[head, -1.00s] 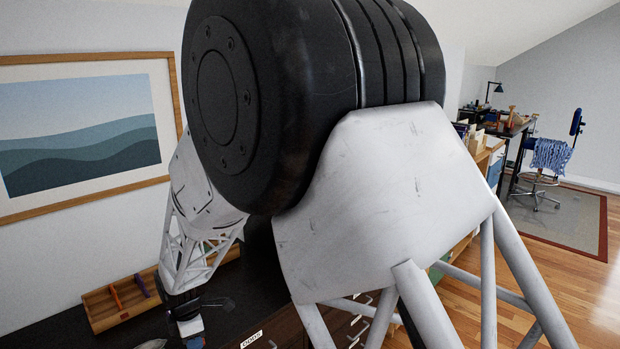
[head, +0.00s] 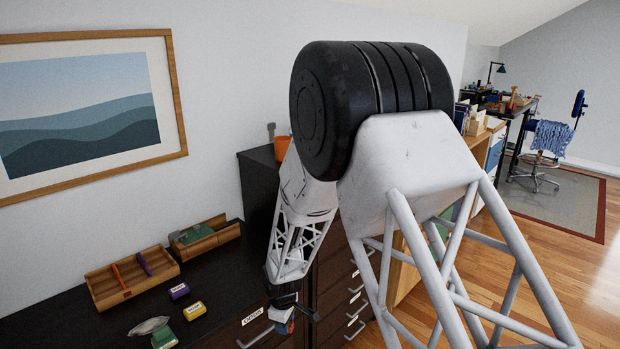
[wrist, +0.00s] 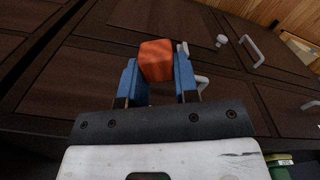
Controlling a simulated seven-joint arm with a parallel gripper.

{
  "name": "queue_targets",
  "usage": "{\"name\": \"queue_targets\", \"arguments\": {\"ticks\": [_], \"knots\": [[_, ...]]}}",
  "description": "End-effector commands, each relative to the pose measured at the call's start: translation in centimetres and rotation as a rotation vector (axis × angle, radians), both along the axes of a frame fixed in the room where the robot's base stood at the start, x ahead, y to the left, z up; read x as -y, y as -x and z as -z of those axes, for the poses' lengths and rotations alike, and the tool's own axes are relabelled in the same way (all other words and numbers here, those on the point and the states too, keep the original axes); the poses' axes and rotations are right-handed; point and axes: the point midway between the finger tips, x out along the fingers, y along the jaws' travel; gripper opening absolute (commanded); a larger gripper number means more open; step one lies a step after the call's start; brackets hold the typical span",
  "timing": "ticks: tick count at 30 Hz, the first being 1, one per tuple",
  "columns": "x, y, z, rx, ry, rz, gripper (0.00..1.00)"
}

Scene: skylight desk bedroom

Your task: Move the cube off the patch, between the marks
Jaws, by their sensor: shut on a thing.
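My gripper (head: 284,318) hangs at the front edge of the dark dresser top, by the drawer fronts. In the wrist view its blue fingers (wrist: 158,80) are shut on an orange cube (wrist: 157,60), which sits between the fingertips. Drawer fronts show behind the cube there. In the head view the cube is mostly hidden by the gripper. I cannot make out the patch or the marks for certain in either view.
On the dark dresser top (head: 235,275) are a wooden divided tray (head: 107,293), a wooden box with a green thing (head: 195,234), small purple (head: 179,291), yellow (head: 194,311) and green (head: 164,338) blocks, and a grey lump (head: 149,326). Drawer handles (head: 355,331) stick out below.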

Motion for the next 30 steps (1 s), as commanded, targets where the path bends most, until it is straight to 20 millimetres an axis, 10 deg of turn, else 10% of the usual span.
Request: {"name": "queue_targets", "arguments": {"ticks": [30], "knots": [[22.1,-11.8,16.9,0.0,0.0,1.074,0.07]]}}
